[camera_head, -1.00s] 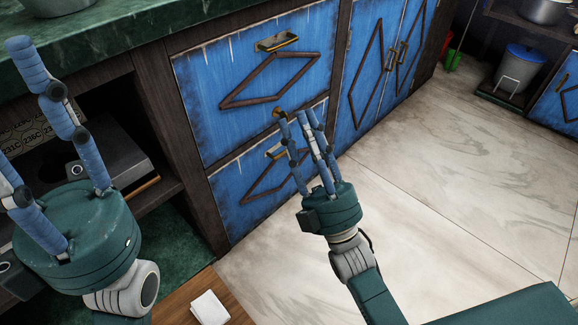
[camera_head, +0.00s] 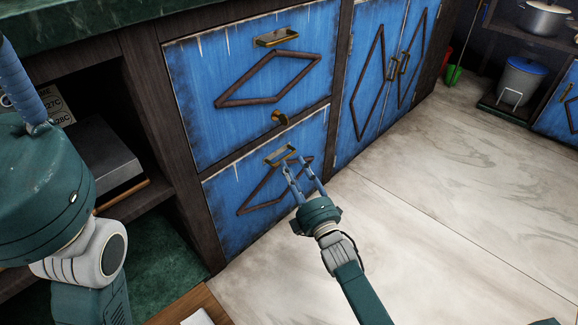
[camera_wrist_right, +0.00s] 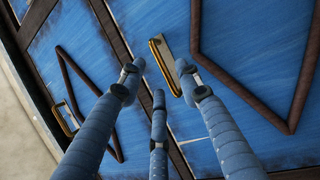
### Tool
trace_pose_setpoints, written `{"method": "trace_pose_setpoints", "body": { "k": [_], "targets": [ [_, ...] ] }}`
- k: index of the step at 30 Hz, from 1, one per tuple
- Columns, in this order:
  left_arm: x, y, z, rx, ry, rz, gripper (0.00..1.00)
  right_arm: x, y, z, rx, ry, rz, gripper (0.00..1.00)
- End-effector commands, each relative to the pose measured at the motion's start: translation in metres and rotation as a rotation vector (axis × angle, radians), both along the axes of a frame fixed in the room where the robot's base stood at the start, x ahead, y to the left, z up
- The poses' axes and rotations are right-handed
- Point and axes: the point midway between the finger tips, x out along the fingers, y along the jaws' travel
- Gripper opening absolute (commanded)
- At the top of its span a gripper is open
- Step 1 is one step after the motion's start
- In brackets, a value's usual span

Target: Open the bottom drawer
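The bottom drawer (camera_head: 228,190) is a blue panel with dark diamond trim, and it looks closed. Its brass handle (camera_head: 279,154) sits near its top edge. My right gripper (camera_head: 302,164) is in front of this drawer, with its fingers apart and empty, just right of and below the handle in the head view. The wrist view shows three spread fingers and a brass handle (camera_wrist_right: 172,68) beyond their tips; I cannot tell whether they touch it. My left gripper (camera_head: 20,85) is at the left edge, with its fingertips cut off by the frame.
The upper drawer (camera_head: 200,110) is closed, with a brass handle (camera_head: 276,37). Blue cabinet doors (camera_head: 355,85) stand to the right. An open shelf (camera_head: 130,200) is at left. The pale floor (camera_head: 430,200) is clear.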

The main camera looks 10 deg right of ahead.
Motion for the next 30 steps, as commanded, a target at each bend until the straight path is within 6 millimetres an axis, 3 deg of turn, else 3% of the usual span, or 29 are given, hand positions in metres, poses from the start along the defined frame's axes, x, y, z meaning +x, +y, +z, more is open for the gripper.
{"method": "trace_pose_setpoints", "body": {
  "k": [7,18,23,30],
  "targets": [
    [-0.014,-0.001,0.003,0.002,-0.050,0.002,0.40,0.030,0.006,0.004,0.002,-0.001,0.000,0.34],
    [-0.016,-0.002,0.007,0.004,-0.057,0.003,0.40,0.035,0.007,0.007,0.002,0.000,0.000,0.34],
    [-0.016,-0.002,0.006,0.004,-0.057,0.003,0.40,0.035,0.007,0.007,0.002,0.000,0.000,0.02],
    [-0.016,-0.002,0.007,0.003,-0.058,0.003,0.40,0.035,0.007,0.007,0.002,0.001,0.000,0.00]
  ]
}}
